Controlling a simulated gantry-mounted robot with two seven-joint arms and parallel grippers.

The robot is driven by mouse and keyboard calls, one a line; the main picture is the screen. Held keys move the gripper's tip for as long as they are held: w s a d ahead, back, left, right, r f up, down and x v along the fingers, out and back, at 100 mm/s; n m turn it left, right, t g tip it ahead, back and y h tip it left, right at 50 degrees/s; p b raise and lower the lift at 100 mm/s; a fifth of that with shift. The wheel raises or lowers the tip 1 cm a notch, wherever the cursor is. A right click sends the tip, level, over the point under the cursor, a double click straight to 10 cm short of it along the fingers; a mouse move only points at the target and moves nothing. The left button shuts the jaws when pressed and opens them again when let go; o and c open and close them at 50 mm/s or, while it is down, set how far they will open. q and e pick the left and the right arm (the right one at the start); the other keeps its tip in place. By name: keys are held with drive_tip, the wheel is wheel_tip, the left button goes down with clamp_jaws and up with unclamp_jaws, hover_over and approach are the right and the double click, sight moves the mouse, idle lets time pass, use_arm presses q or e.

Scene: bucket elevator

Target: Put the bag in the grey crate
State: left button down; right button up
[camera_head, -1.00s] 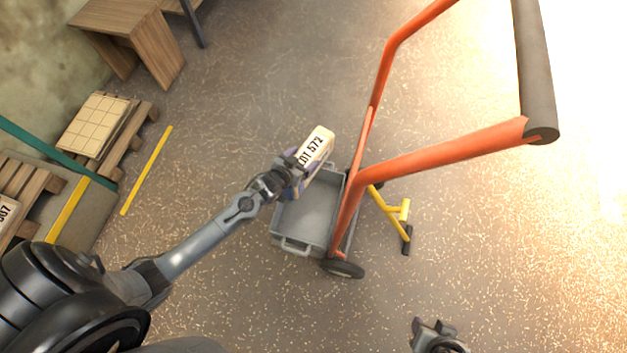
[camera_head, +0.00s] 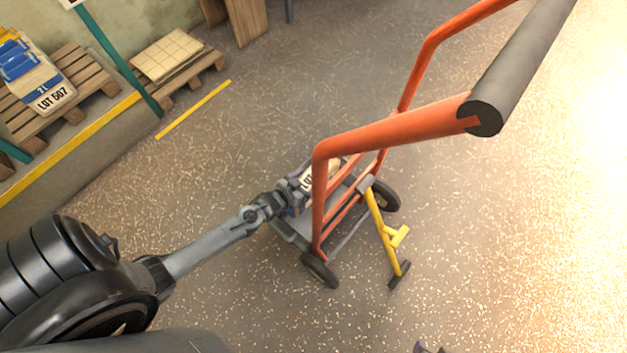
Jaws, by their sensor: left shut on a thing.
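My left gripper (camera_head: 288,193) is shut on a pale bag (camera_head: 306,181) with dark print, at the far side of the orange hand truck's near upright. The upright hides part of the bag. The grey crate (camera_head: 287,234) sits on the low base of the hand truck, below and beside the held bag. The arm, gripper and truck frame cover much of the crate, so I cannot tell whether the bag touches it. Only a small tip of my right gripper (camera_head: 428,348) shows at the bottom edge, and its jaws cannot be read.
The orange hand truck (camera_head: 390,129) with a dark grip bar rises close to my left gripper. Its yellow stand (camera_head: 381,225) reaches the floor. A pallet at left holds a stack of bags marked LOT 507 (camera_head: 46,86). A green post stands nearby. Floor at right is clear.

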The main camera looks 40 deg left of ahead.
use_arm(q)
wheel_tip(320, 180, down, 12)
drive_tip(key=b, duration=0.7)
drive_tip(key=shift+w+a+b, duration=0.1)
drive_tip(key=shift+b, duration=0.3)
drive_tip(key=shift+f, duration=0.45)
drive_tip(key=shift+f+b, duration=0.1)
drive_tip(key=shift+b, duration=0.25)
wheel_tip(320, 180, down, 4)
drive_tip(key=b, duration=0.3)
drive_tip(key=shift+f, duration=0.15)
